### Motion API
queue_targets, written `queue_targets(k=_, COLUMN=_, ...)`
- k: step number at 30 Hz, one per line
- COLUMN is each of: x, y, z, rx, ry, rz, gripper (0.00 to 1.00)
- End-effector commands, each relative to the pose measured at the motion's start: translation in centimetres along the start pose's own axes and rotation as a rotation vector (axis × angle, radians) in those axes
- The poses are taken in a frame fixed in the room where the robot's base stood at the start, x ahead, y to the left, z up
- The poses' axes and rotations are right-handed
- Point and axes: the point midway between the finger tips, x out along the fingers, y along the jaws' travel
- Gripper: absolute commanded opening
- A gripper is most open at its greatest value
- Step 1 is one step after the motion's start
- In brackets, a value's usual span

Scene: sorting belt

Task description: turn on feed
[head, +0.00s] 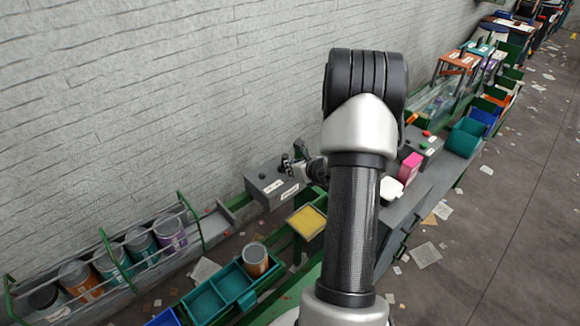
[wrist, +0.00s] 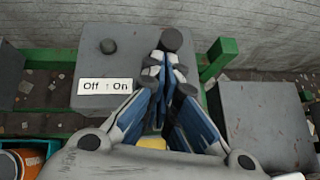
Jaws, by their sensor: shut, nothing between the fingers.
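The grey control box (wrist: 90,65) carries a white label (wrist: 105,86) reading "Off ↑ On". A small dark knob (wrist: 108,46) stands on its top at the left, above "Off" in the wrist view. A larger dark round knob (wrist: 171,39) shows to its right, just beyond my fingertips. My gripper (wrist: 168,64) is shut and empty, its fingers together over the right part of the box. I cannot tell whether the fingertips touch the larger knob. In the head view the box (head: 270,201) stands by the wall, with my gripper (head: 290,163) at its top.
A yellow-topped bin (head: 307,222) stands in front of the box. Teal trays (head: 207,303) and a rack of cans (head: 110,262) are at lower left. A second box with coloured buttons (head: 430,145) and a pink carton (head: 409,168) are at right. A green frame edges the box.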

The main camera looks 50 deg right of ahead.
Motion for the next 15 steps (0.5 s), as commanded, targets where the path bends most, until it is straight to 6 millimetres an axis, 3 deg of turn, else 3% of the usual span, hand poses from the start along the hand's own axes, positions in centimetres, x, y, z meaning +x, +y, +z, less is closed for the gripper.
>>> queue_targets(k=1, x=-0.4, y=0.0, z=1.2, rx=-0.009, ry=0.035, rz=-0.004, gripper=0.00)
queue_targets(k=3, x=-0.3, y=0.1, z=1.7, rx=-0.017, ry=0.092, rz=-0.011, gripper=0.00)
queue_targets(k=15, x=0.6, y=0.4, z=3.1, rx=-0.050, ry=0.323, rz=-0.044, gripper=0.00)
